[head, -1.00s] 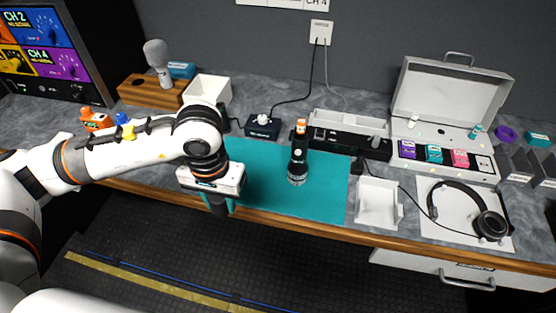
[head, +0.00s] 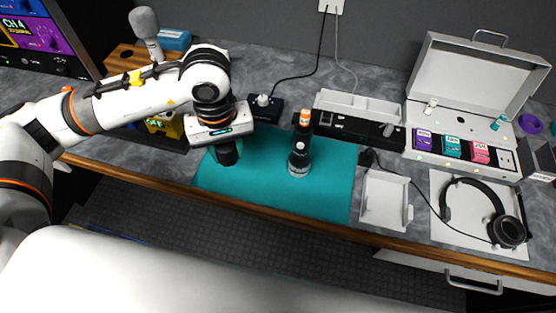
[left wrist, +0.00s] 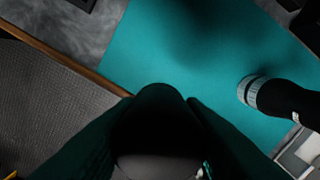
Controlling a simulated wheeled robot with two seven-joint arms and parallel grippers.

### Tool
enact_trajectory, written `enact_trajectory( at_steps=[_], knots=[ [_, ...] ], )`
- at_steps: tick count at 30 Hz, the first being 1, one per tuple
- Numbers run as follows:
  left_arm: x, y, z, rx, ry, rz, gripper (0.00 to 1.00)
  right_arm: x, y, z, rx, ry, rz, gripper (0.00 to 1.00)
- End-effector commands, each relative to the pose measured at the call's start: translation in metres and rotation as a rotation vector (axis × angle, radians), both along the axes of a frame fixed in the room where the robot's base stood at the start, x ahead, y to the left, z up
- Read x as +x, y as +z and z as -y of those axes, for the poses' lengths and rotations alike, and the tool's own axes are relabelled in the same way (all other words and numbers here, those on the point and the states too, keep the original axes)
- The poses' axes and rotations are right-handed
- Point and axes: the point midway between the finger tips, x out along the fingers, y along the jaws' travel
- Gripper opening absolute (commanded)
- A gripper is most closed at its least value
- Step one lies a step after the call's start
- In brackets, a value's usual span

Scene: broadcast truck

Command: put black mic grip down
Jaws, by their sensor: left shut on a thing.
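The black mic grip (head: 228,155) is a dark, short cylinder held under my left gripper (head: 222,143), over the left part of the teal mat (head: 262,180). In the left wrist view the black mic grip (left wrist: 158,112) fills the lower middle between my two dark teal fingers, with the mat (left wrist: 165,50) beyond it. My left gripper is shut on it. I cannot tell whether its lower end touches the mat. My right gripper is not in view.
A small black box (head: 265,108) is behind the mat. A white tray (head: 386,200) and headphones (head: 480,208) are to the right. The mat's front middle is clear. The wooden counter edge (head: 300,221) runs along the front.

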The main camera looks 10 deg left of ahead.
Motion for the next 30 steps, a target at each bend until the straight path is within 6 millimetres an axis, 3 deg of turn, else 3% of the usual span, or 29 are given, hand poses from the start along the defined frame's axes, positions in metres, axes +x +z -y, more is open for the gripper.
enact_trajectory(
  at_steps=[8, 30],
  knots=[
    [0.010, -0.001, 0.007, -0.004, 0.423, 0.006, 0.09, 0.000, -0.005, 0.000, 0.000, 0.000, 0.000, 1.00],
    [0.042, 0.002, 0.031, -0.014, 2.050, 0.015, 0.09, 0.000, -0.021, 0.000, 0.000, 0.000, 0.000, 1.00]
  ],
)
